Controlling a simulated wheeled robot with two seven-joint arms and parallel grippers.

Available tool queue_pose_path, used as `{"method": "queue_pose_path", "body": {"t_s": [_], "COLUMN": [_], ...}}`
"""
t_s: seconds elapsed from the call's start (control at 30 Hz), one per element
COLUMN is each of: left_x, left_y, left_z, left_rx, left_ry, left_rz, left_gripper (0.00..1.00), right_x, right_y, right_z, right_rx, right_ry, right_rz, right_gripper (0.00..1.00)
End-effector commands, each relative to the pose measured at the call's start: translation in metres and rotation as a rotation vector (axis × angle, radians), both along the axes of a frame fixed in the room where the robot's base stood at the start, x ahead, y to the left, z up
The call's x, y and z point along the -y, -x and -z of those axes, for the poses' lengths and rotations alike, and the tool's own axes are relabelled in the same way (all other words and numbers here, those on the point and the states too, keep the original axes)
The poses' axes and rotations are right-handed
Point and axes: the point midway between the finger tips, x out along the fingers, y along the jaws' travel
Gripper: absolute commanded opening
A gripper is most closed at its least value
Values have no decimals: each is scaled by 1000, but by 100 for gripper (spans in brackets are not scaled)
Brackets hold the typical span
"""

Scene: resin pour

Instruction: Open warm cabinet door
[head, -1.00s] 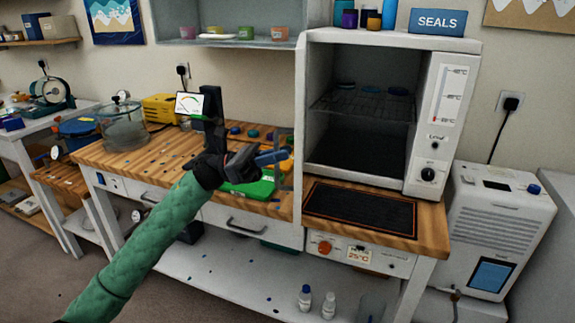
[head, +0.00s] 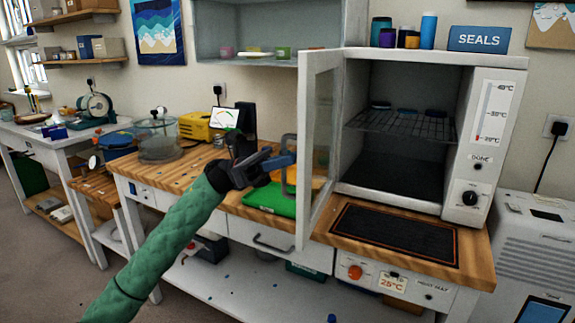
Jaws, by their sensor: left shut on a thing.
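The warm cabinet (head: 487,150) is a white box with a thermometer scale and a black dial on its right panel. Its glass-paned white door (head: 304,150) hangs open on the left, showing the dark inside. A wire shelf (head: 400,124) inside carries several dark round pieces. The door handle (head: 285,146) is a grey loop on the door's left side. My left gripper (head: 284,161) has dark jaws with blue fingertips and is shut on this handle, partly hiding it. My right gripper is not in view.
A black mat (head: 395,235) lies on the wooden bench before the cabinet. A green tray (head: 270,198) lies below the gripper. A glass pot (head: 158,135), a yellow box (head: 203,124) and a small gauge display (head: 225,117) stand left. A white appliance (head: 530,250) stands right.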

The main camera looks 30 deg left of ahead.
Motion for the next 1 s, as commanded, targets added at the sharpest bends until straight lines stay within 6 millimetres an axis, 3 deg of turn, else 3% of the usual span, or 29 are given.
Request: {"method": "queue_pose_path", "body": {"t_s": [0.37, 0.4, 0.43, 0.77, 1.0], "left_x": [-1, -1, -1, -3, -30], "left_y": [0, 0, 0, 0, 1], "left_z": [0, 0, 0, 2, 15], "left_rx": [0, 0, 0, 0, -3], "left_ry": [1, 1, 1, 0, 1], "left_rz": [-1, -1, -1, -1, -2], "left_gripper": [0, 16, 20, 20, 20], "right_x": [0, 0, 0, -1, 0], "right_y": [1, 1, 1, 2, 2], "right_z": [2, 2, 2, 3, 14], "right_rx": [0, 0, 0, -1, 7], "right_ry": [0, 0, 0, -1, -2], "right_rz": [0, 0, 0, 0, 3], "right_gripper": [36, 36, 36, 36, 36]}}
